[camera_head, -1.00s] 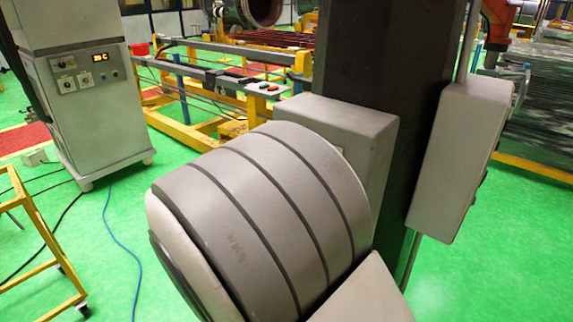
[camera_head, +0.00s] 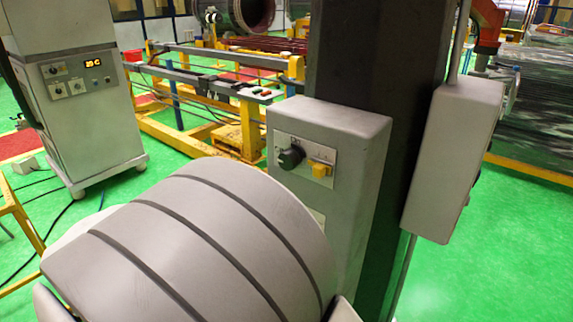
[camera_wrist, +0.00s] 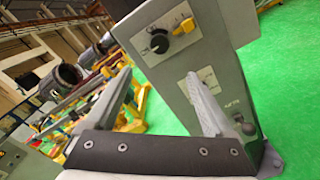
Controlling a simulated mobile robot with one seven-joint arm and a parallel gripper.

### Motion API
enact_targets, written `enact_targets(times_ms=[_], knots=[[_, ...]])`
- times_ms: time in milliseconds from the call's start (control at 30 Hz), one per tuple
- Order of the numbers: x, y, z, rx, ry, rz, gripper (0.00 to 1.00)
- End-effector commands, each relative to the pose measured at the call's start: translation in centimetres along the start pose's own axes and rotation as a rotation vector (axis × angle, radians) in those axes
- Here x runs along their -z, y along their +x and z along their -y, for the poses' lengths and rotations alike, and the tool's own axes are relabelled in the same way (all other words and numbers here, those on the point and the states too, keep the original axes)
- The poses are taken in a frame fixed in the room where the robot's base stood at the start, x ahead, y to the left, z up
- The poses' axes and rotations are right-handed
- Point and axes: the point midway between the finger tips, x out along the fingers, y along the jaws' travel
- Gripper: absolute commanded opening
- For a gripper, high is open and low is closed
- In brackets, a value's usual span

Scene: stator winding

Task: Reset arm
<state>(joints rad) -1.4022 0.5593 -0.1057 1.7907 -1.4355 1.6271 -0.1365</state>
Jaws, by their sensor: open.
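My gripper (camera_wrist: 158,76) shows in the wrist view with its two grey fingers spread apart and nothing between them. In the head view my grey arm fills the lower left and my gripper is hidden.
A dark column (camera_head: 365,60) stands behind the box, with a second grey box (camera_head: 455,160) on its right. A grey cabinet (camera_head: 85,110) with a lit display stands at the left. Yellow frames (camera_head: 200,130) stand behind. Green floor (camera_head: 520,240) is clear at the right.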

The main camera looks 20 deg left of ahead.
Motion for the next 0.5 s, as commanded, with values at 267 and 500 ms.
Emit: enact_targets(times_ms=[267, 500], knots=[[-4.8, 6.9, 5.3, 0.283, 0.098, -0.023, 0.87], [-11.9, 12.3, 15.6, 0.718, 0.352, -0.067, 0.87]])
